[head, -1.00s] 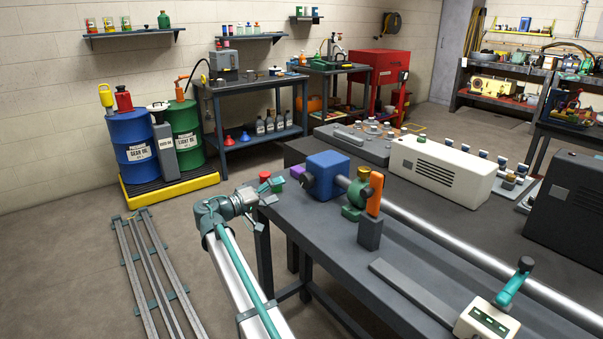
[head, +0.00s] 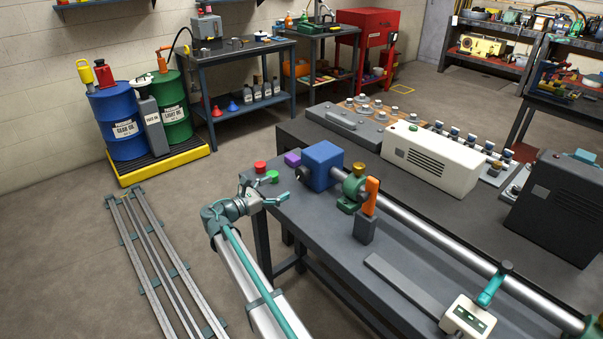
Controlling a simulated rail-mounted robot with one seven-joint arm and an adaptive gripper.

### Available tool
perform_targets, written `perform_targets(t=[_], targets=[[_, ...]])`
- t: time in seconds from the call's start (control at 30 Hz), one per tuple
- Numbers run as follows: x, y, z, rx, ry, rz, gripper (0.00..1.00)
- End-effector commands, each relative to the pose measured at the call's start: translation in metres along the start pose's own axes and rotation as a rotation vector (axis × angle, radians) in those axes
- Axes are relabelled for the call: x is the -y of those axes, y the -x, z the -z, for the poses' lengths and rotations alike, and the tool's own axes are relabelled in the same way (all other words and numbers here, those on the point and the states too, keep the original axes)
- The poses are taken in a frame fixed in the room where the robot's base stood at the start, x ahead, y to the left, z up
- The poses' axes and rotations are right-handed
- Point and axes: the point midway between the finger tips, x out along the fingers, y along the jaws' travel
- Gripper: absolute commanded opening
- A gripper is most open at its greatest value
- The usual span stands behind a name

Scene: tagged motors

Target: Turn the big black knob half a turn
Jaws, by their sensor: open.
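A dark round piece (head: 303,173) sits on the left face of the blue block (head: 322,166) at the bench's far left end; it may be the big black knob, but it is small here. A smaller black knob (head: 506,266) tops a teal lever at the lower right. My gripper (head: 265,193) is open and empty, left of the blue block and beside the bench's left end. Its fingers are spread apart, and a gap shows between them and the dark round piece. The exact depth of that gap cannot be told.
A red button (head: 260,167), a green button (head: 272,177) and a purple block (head: 292,159) are close to my gripper. An orange handle (head: 371,196) and a long steel shaft (head: 440,243) lie to the right.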

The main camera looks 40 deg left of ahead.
Motion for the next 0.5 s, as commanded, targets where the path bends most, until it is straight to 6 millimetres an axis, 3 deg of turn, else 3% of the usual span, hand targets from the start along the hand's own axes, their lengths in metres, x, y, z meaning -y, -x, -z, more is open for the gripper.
perform_targets(t=[0.27, 0.5], targets=[[0.000, -0.010, -0.001, 0.000, 0.100, 0.001, 0.87], [-0.001, -0.046, -0.001, 0.000, 0.098, 0.002, 0.87]])
